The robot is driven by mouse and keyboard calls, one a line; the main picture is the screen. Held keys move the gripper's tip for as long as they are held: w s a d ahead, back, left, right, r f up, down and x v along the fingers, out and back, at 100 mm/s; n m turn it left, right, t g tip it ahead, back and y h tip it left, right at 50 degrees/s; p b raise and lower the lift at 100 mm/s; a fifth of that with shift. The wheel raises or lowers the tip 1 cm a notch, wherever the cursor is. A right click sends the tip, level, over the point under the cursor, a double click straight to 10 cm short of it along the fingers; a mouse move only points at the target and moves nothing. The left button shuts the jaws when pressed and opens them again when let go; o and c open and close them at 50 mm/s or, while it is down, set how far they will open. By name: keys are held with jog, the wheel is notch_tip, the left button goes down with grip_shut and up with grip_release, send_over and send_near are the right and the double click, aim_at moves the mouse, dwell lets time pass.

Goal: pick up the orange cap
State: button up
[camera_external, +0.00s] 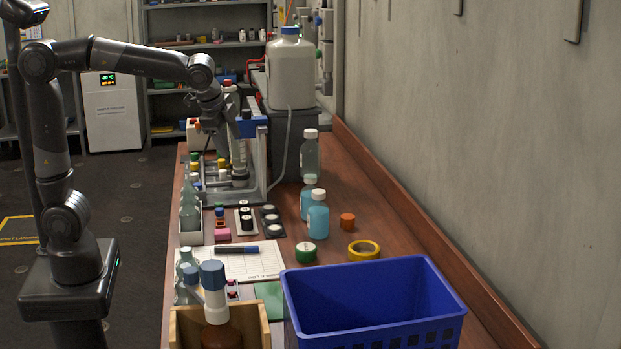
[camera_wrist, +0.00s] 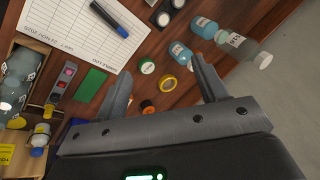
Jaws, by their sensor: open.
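The orange cap (camera_external: 347,220) sits on the wooden bench, right of the blue bottles (camera_external: 318,215) and just behind the yellow tape roll (camera_external: 364,250). In the wrist view I cannot clearly make the cap out; the right finger covers part of that area. My gripper (camera_wrist: 162,66) is open in the wrist view, with nothing held between its fingers. The yellow tape roll (camera_wrist: 168,84) and the green roll (camera_wrist: 147,67) show beyond and below the open fingers. In the external view my arm reaches over the back of the bench, well away from the cap.
A blue crate (camera_external: 372,262) stands at the near right of the bench. A clear bottle (camera_external: 310,155) stands behind the blue bottles. A paper sheet with a marker (camera_external: 237,249) lies left. The wall edges the bench on the right. Bare wood surrounds the cap's right side.

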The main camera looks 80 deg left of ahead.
jog(key=w+f+m+g+y, duration=0.1)
jog(key=w+f+m+y, duration=0.3)
jog(key=w, duration=0.8)
jog(key=w+f+m, duration=0.3)
jog(key=w+f, duration=0.3)
jog(key=w, duration=0.6)
jog(key=w+d+f+m+y, duration=0.2)
jog(key=w+f+m+y, duration=0.1)
jog(key=w+f, duration=0.6)
jog(key=m+g+y, duration=0.1)
jog(key=m+y, duration=0.1)
jog(key=y, duration=0.1)
send_near(348, 219)
jog(key=shift+w+a+f, duration=0.15)
jog(key=shift+w+a, duration=0.05)
jog(key=shift+a, duration=0.2)
jog(key=shift+w+a+f, duration=0.1)
jog(key=shift+w+a, duration=0.05)
jog(key=shift+a, duration=0.25)
jog(key=shift+a+f+m+g+y, duration=0.3)
jog(key=shift+a+f+m+y, duration=0.1)
jog(key=shift+f, duration=0.1)
jog(key=x, duration=1)
jog(key=shift+w+a+f, duration=0.1)
jog(key=shift+f, duration=0.15)
jog(key=c, duration=1)
